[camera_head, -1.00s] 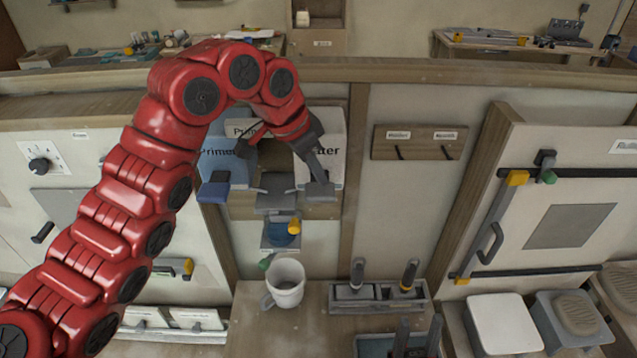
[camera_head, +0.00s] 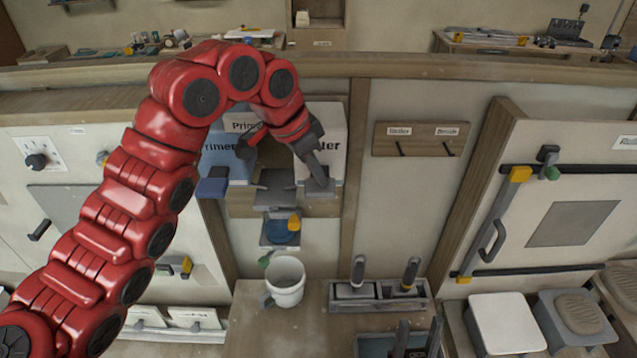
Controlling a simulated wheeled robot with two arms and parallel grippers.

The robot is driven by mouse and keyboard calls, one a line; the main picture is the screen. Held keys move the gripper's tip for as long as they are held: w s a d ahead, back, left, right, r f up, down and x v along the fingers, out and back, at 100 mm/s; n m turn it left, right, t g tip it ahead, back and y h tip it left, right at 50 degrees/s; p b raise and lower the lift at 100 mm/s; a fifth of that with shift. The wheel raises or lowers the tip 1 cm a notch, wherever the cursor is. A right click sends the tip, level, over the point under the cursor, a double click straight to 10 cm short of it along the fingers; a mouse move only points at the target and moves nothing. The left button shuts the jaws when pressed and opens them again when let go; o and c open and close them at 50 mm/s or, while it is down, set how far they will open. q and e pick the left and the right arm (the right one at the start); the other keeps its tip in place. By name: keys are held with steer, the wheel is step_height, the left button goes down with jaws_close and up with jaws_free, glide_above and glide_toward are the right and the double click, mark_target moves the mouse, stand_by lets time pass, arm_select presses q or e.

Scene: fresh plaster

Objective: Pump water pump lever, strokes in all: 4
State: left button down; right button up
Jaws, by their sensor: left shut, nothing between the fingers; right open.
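A white container labelled "...ter" (camera_head: 333,146) stands in the wall niche, the start of its label hidden by my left gripper. A grey lever pad (camera_head: 320,189) sticks out below it. My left gripper (camera_head: 318,178) comes from above with its dark finger shut and empty, its tip at the pad. I cannot tell whether it presses or only touches. A white mug (camera_head: 286,281) stands on the counter below the dispenser. My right gripper (camera_head: 418,337) shows only as two dark upright fingertips at the bottom, apart and empty.
A blue lever pad (camera_head: 212,187) sits left, under a blue "Primer" container (camera_head: 216,158). A grey rack (camera_head: 379,296) with two handled tools stands right of the mug. A cabinet door (camera_head: 570,215) is further right. The counter left of the rack is partly clear.

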arm_select(q)
steer(key=shift+f+b, duration=1.2)
steer(key=shift+f, duration=0.2)
steer(key=shift+r+p, duration=1.9)
steer(key=shift+r, duration=0.3)
steer(key=shift+f, duration=0.15)
steer(key=shift+f+b, duration=2.05)
step_height(320, 180, up, 4)
steer(key=p, duration=0.3)
steer(key=shift+r+p, duration=0.2)
steer(key=shift+p, duration=0.15)
steer(key=shift+f, duration=0.1)
